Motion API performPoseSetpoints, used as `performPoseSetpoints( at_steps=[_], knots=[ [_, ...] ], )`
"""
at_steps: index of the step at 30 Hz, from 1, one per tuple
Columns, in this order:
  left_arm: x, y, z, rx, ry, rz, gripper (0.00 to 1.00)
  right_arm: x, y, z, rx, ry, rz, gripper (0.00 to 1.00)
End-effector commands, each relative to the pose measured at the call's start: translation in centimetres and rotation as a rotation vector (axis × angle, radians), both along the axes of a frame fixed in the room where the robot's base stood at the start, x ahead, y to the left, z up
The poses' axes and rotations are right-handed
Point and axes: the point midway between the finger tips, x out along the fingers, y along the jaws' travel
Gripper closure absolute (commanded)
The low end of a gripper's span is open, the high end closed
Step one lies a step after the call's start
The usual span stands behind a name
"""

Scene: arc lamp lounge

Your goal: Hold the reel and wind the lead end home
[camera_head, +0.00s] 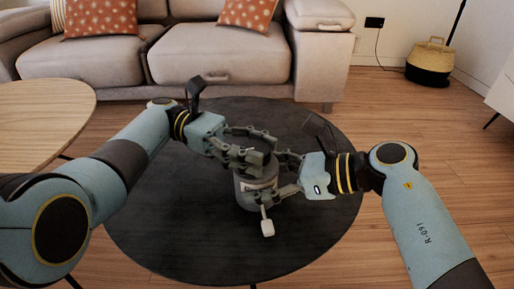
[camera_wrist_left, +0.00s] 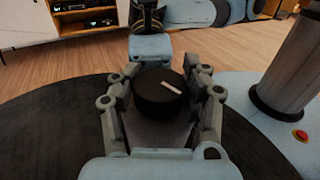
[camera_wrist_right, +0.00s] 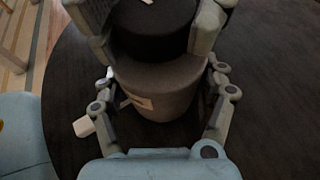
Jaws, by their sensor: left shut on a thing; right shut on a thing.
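The reel is a grey cylindrical body (camera_head: 244,193) with a black round top (camera_wrist_left: 153,102) that bears a white mark. It stands upright on the dark round table. My left gripper (camera_head: 262,150) is shut on the black top, one finger on each side. My right gripper (camera_head: 270,178) is shut on the grey body lower down; the body (camera_wrist_right: 160,92) and a pale label show between its fingers. The lead end, a white tab (camera_head: 267,228), hangs from the reel's front on a short pale strip; it also shows in the right wrist view (camera_wrist_right: 83,127). Fingers hide part of the reel.
The dark round table (camera_head: 170,230) is otherwise clear around the reel. A wooden table (camera_head: 40,115) stands at the left. A beige sofa (camera_head: 210,60) is behind, and a basket (camera_head: 430,62) stands at the back right.

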Motion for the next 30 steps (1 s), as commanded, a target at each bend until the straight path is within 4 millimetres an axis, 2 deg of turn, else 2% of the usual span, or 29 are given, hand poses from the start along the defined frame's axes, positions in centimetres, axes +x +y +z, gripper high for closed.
performPoseSetpoints(
  at_steps=[11,12,17,26,30],
  knots=[
    [0.1,0.2,-0.2,0.008,-0.001,0.004,0.86,-0.2,0.0,-0.1,0.001,0.002,0.005,0.75],
    [0.1,0.2,-0.2,0.008,-0.001,0.004,0.50,-0.2,0.0,-0.1,0.001,0.002,0.005,0.75],
    [0.1,0.1,-0.1,0.005,-0.001,0.003,0.29,-0.2,0.0,-0.1,0.001,0.002,0.003,0.75],
    [0.0,0.0,0.0,0.002,0.000,0.001,0.28,-0.1,0.0,-0.1,0.000,0.002,0.001,0.75],
    [0.1,0.0,1.3,0.002,-0.003,0.002,0.28,-0.1,0.0,-0.1,-0.001,0.001,0.001,0.75]
  ],
)
